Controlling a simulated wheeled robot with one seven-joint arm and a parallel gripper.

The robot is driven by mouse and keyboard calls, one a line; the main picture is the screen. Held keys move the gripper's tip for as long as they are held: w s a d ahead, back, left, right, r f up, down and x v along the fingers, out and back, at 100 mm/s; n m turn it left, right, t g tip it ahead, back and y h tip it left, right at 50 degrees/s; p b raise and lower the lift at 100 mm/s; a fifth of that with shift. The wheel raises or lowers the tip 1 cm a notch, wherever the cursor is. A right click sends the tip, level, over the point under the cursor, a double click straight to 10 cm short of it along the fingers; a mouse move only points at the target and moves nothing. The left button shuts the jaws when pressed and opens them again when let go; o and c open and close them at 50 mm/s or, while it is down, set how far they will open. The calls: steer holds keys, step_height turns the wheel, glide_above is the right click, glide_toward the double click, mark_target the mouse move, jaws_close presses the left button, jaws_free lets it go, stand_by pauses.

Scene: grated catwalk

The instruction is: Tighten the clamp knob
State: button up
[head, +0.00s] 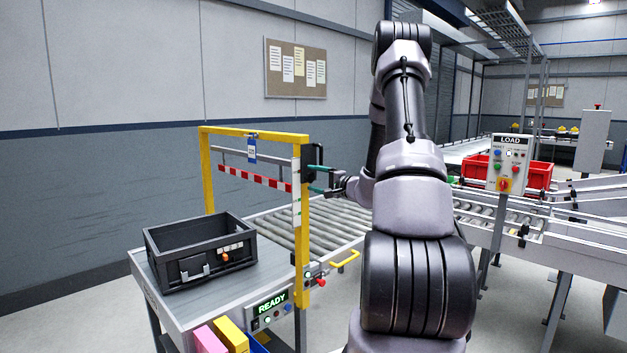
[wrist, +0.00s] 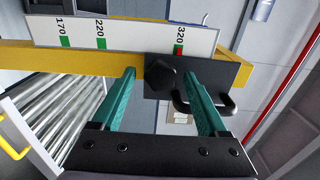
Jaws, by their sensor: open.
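The clamp knob (wrist: 160,76) is black and faceted, on a black clamp block (wrist: 228,74) that sits on the yellow post (wrist: 70,62). My gripper (wrist: 159,73) is open, with one teal finger on each side of the knob; whether either finger touches it I cannot tell. A dark bent handle (wrist: 222,108) shows by the right finger. A white scale plate (wrist: 120,36) reads 170, 220 and 320; the clamp block is by the 320 mark. In the head view my gripper (head: 318,180) is at the right post of the yellow frame (head: 252,132).
A red-and-white striped bar (head: 254,179) hangs across the frame. A dark crate (head: 202,275) stands on the bench before it, above a READY panel (head: 269,308). Rollers (head: 315,222) run behind the frame. A LOAD panel (head: 508,163) and red bins (head: 538,174) are at right.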

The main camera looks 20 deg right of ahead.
steer(key=shift+w+a, duration=0.1)
steer(key=shift+w, duration=0.15)
jaws_close()
